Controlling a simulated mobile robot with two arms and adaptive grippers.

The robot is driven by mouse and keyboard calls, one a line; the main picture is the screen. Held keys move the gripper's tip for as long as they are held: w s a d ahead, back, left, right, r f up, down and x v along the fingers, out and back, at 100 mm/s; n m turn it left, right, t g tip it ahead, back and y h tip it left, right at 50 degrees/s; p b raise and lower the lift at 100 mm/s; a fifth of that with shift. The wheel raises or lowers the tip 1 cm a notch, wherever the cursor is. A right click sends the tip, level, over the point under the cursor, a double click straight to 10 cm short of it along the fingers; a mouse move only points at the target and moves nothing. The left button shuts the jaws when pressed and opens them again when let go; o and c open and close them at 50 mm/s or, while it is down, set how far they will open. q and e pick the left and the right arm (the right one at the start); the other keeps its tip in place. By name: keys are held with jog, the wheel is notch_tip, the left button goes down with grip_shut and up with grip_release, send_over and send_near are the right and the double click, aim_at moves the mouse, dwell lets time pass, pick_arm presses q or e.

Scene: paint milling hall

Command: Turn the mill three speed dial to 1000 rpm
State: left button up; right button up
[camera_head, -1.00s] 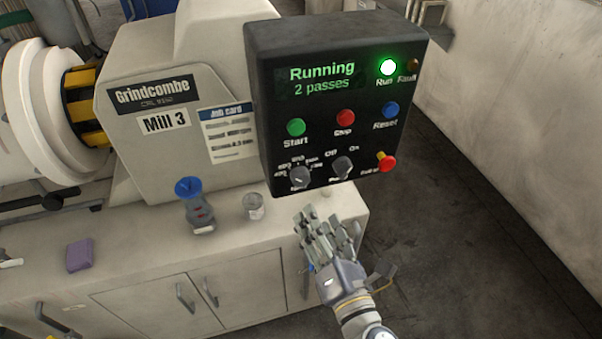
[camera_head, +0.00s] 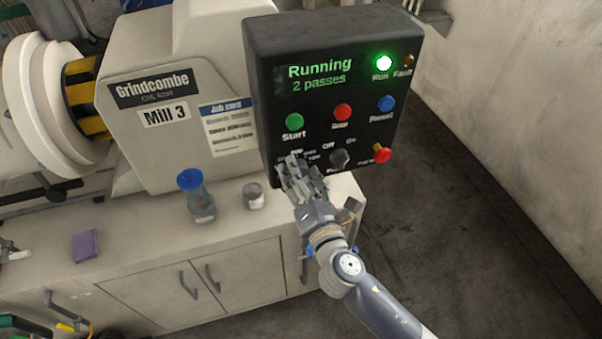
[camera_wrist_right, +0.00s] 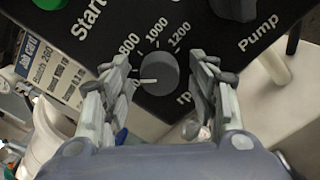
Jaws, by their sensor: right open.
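The black control panel (camera_head: 325,100) of Mill 3 shows "Running, 2 passes" with a green Run lamp lit. The grey speed dial (camera_wrist_right: 160,72) shows in the right wrist view, with 800, 1000 and 1200 printed around its upper side. Its pale pointer mark faces left, toward a label partly hidden by a finger, below 800. My right gripper (camera_head: 303,180) is in front of the dial and hides it in the head view. In the right wrist view the open fingers (camera_wrist_right: 160,90) stand on either side of the dial, with gaps visible.
The pump knob (camera_head: 340,159) is right of my fingers, and the red emergency knob (camera_head: 382,155) farther right. Start (camera_head: 294,121), Stop (camera_head: 342,112) and Reset (camera_head: 386,103) buttons are above. A blue-capped bottle (camera_head: 197,197) and a glass jar (camera_head: 253,196) stand on the bench.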

jog(key=c, duration=1.1)
jog(key=m+b, duration=0.1)
jog(key=m, duration=1.6)
jog(key=shift+r+m+b, duration=0.1)
jog(key=shift+m+b, duration=0.2)
jog(key=shift+m, duration=0.1)
